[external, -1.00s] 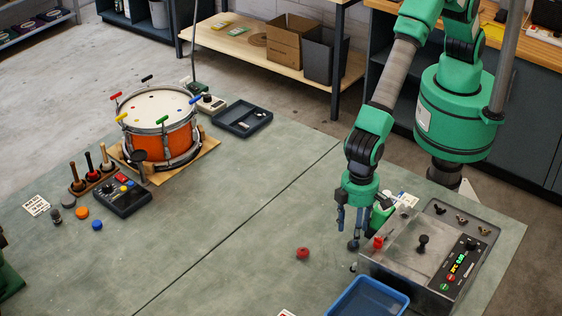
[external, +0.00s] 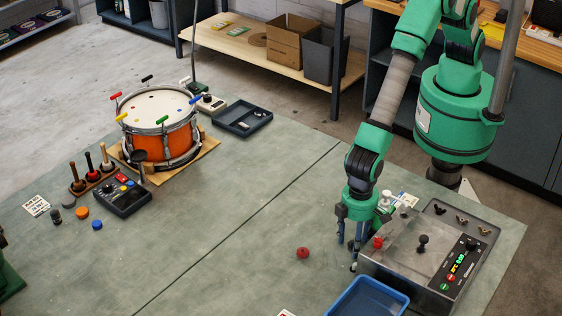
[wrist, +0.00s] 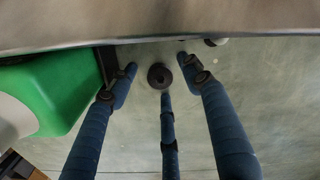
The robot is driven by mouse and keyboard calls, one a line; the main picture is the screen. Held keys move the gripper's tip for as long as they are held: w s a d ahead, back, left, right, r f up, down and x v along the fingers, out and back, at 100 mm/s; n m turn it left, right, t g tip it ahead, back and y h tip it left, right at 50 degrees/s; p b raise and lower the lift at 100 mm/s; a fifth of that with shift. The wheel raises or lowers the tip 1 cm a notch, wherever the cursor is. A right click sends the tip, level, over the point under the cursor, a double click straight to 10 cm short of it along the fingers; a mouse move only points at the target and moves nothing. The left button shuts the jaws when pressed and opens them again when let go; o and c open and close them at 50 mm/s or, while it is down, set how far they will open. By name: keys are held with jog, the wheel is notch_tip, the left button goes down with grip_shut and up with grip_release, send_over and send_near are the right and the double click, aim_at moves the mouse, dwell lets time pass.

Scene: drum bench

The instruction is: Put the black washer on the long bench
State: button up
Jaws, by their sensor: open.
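The black washer (wrist: 160,76) is a small dark ring lying flat on the grey-green worktop, among my fingertips in the wrist view. In the external view I cannot make it out behind the fingers. My gripper (external: 349,245) is open, its blue fingers pointing down close to the worktop at the left side of the metal control box. The fingers stand around the washer with gaps. I cannot tell whether any finger touches it. The wide grey-green worktop (external: 215,230) may be the long bench; I cannot tell for sure.
The metal control box (external: 395,250) with knobs is close on the right of my fingers. A blue tray (external: 368,300) is in front of it. A red knob-like piece (external: 303,253) lies to the left. The drum (external: 158,130) stands at the far left. The worktop's middle is clear.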

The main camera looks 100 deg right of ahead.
aim_at(353, 243)
jog(key=c, duration=0.8)
jog(key=shift+r, duration=0.1)
jog(key=shift+r+p, duration=0.45)
jog(key=shift+r, duration=4.5)
jog(key=shift+d, duration=0.1)
